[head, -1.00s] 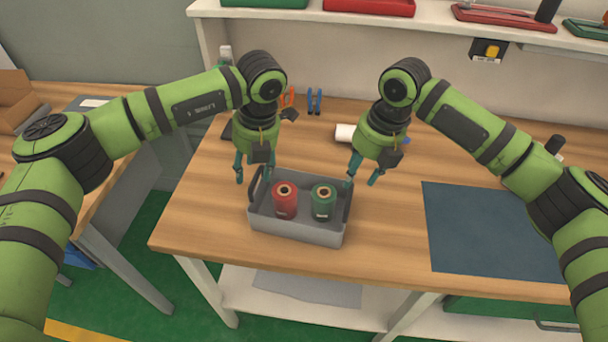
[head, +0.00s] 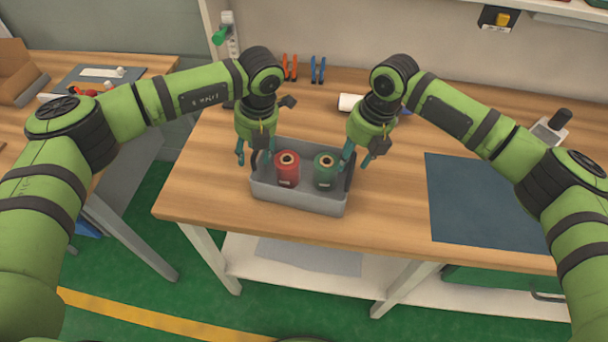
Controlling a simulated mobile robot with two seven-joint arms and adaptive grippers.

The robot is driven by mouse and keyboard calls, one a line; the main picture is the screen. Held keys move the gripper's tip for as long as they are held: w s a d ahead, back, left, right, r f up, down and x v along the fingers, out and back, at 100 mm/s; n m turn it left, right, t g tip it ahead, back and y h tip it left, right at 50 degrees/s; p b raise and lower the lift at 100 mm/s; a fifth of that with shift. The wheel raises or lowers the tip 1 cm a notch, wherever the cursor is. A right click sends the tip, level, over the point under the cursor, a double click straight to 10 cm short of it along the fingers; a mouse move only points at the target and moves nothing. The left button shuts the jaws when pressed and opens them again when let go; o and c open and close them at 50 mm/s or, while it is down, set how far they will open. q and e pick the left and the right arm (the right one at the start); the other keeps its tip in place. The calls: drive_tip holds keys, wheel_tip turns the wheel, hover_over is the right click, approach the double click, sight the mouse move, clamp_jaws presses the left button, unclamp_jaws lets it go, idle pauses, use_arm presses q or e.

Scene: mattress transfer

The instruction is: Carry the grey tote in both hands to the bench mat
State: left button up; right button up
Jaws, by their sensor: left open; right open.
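The grey tote (head: 298,197) stands on the wooden bench near its front edge. It holds a red spool (head: 287,171) and a green spool (head: 325,173). My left gripper (head: 254,160) is open at the tote's left end, its fingers close to the left handle. My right gripper (head: 354,162) is open at the right end, its fingers around or beside the dark right handle; I cannot tell which. Whether the fingers touch the tote is unclear. The dark blue bench mat (head: 486,203) lies flat and empty to the right of the tote.
Bare bench top (head: 393,190) lies between tote and mat. A white roll (head: 349,103), red pliers (head: 289,67) and blue pliers (head: 318,69) are behind the grippers. A device (head: 551,128) stands behind the mat. A second table (head: 150,66) is at the left.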

use_arm(q)
drive_tip(key=shift+a+f, duration=0.1)
drive_tip(key=shift+f, duration=0.3)
use_arm(e)
drive_tip(key=shift+f, duration=0.5)
use_arm(q)
drive_tip(key=shift+c, duration=0.4)
use_arm(e)
drive_tip(key=shift+c, duration=0.4)
use_arm(q)
clamp_jaws()
use_arm(e)
clamp_jaws()
use_arm(q)
drive_tip(key=shift+w+r, duration=0.1)
drive_tip(key=shift+r, duration=0.1)
use_arm(e)
drive_tip(key=shift+w+r, duration=0.1)
drive_tip(key=shift+r, duration=0.15)
